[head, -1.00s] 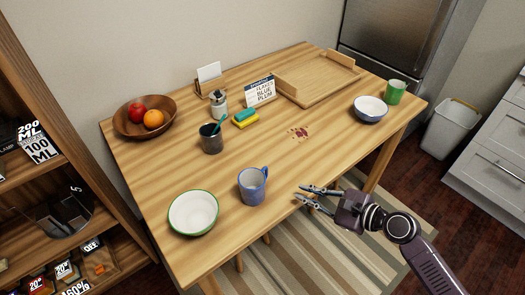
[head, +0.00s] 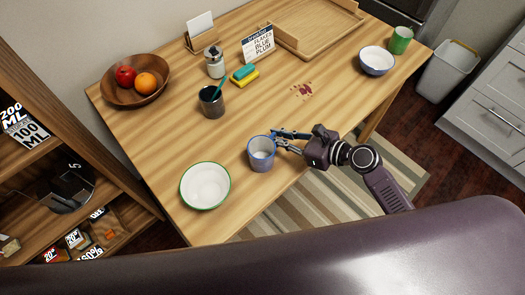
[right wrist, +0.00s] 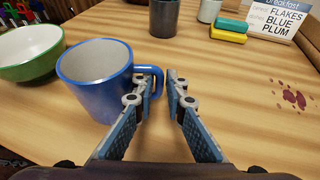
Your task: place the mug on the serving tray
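The blue mug (head: 261,155) stands upright near the table's front edge, its handle towards my right gripper (head: 274,139). In the right wrist view the mug (right wrist: 95,85) is at the left. There my right gripper (right wrist: 158,84) has its fingers apart around the handle; the left finger overlaps the handle and a narrow gap shows beside the right finger. Firm contact is not clear. The wooden serving tray (head: 289,42) lies at the back right of the table, with nothing seen in it; its far part is cut off. My left gripper is out of view.
A green-rimmed bowl (head: 205,186) stands left of the mug. A dark cup (head: 212,104), a sponge stack (head: 245,77) and a sign (head: 258,45) stand behind. A blue bowl (head: 377,61) and green mug (head: 401,40) are at the right. The table's middle, with a red stain (head: 302,90), is clear.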

